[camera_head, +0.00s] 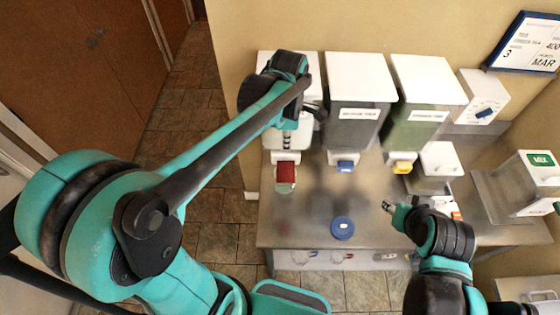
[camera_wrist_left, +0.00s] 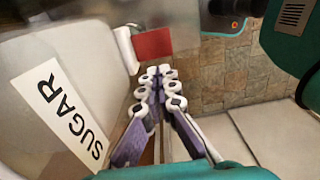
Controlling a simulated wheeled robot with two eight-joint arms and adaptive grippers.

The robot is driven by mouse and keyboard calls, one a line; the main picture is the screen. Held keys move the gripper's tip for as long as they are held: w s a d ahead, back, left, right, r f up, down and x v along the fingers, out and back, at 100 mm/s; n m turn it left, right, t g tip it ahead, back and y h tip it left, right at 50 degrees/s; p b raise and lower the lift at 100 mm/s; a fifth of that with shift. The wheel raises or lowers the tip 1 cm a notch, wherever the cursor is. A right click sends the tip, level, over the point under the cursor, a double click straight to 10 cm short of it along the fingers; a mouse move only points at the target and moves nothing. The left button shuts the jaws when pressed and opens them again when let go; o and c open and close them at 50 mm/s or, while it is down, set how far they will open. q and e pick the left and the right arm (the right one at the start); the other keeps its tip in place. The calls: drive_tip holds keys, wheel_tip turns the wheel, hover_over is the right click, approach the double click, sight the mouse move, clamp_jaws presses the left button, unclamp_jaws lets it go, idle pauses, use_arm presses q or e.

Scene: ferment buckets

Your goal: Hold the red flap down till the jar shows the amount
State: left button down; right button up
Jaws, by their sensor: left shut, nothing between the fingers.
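The red flap (camera_head: 286,173) is on the front of the left bin, low down; in the left wrist view it is a red rectangle (camera_wrist_left: 153,44). My left gripper (camera_head: 288,146) is shut and empty, just above the flap in the head view. In the left wrist view its fingertips (camera_wrist_left: 160,72) are close to the flap; I cannot tell whether they touch. A round blue-topped item (camera_head: 342,228), perhaps the jar, stands on the counter right of the flap; no amount is readable. My right gripper (camera_head: 388,207) is right of it, its opening unclear.
The left bin's label reads SUGAR (camera_wrist_left: 62,105). Bins with a blue flap (camera_head: 345,165) and a yellow flap (camera_head: 402,164) stand to its right. A dial box (camera_head: 483,97) and a MIX machine (camera_head: 525,185) are further right. The steel counter's (camera_head: 285,225) front left is clear.

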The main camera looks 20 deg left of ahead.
sight(285, 176)
use_arm(q)
drive_tip(key=shift+f, duration=0.1)
wheel_tip(285, 176, down, 14)
drive_tip(key=shift+r, duration=0.1)
idle(0.6)
idle(0.3)
drive_tip(key=shift+s+f+t+b, duration=0.2)
drive_tip(key=shift+f+t+b, duration=0.1)
drive_tip(key=shift+t+b, duration=0.1)
